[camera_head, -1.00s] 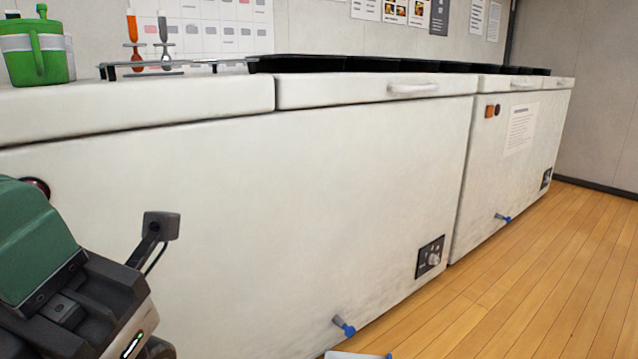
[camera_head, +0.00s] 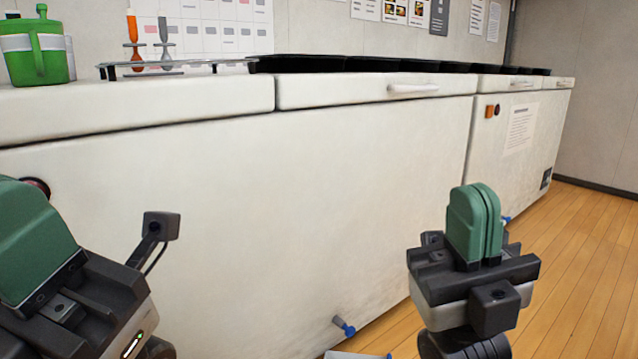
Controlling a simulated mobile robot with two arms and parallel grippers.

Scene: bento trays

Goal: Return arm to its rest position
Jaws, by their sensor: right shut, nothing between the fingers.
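My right gripper (camera_head: 474,205) stands upright at the lower right, in front of the white chest freezers. Its two green fingers are pressed together with nothing between them. My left gripper (camera_head: 30,240) shows at the lower left edge. Its green finger part is cut off by the frame, so I cannot tell whether it is open or shut. Neither gripper touches anything that I can see.
White chest freezers (camera_head: 250,220) run along the wall. On top stand a green jug (camera_head: 38,55), a clear rack (camera_head: 175,68) and a row of black trays (camera_head: 350,65). Wooden floor (camera_head: 580,260) is clear at the right.

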